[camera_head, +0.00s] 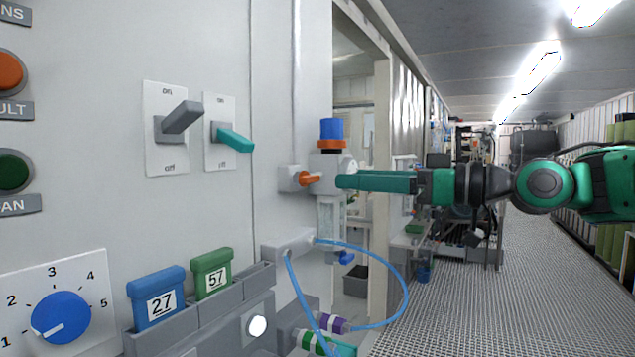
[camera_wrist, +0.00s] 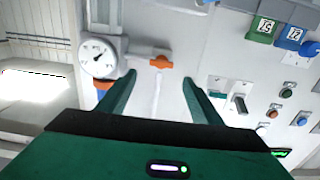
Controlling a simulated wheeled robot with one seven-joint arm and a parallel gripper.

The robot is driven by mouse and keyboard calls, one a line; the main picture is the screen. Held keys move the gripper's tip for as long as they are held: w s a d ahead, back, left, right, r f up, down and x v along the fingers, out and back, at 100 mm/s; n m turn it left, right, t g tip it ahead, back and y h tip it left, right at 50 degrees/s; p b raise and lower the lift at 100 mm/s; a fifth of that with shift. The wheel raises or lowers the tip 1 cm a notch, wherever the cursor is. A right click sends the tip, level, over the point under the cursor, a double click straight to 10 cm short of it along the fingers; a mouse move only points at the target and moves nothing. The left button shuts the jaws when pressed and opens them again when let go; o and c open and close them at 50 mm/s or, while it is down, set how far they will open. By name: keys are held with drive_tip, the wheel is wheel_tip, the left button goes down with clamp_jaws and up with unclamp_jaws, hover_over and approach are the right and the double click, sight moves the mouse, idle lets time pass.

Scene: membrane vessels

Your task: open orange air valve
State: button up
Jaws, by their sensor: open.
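The orange air valve handle (camera_head: 309,179) sits on a grey fitting on the wall panel, left of the filter-regulator unit (camera_head: 331,165). It also shows in the wrist view (camera_wrist: 160,62), where its long side lies roughly across the picture. My gripper (camera_head: 341,181) reaches in from the right in the head view, close to the unit. In the wrist view my gripper (camera_wrist: 158,80) is open, with one finger on each side of the handle in the picture. Nothing is between the fingers, and I cannot tell the exact gap in depth to the handle.
A round gauge (camera_wrist: 98,57) is beside one finger in the wrist view. A blue knob (camera_head: 332,129) tops the regulator. Blue tubing (camera_head: 400,280) loops below. Two wall switches (camera_head: 182,118) (camera_head: 234,138) and numbered tags (camera_head: 158,299) (camera_head: 212,273) are left. The walkway (camera_head: 470,320) is open at right.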

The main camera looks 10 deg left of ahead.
sight(315, 177)
drive_tip(key=x, duration=0.9)
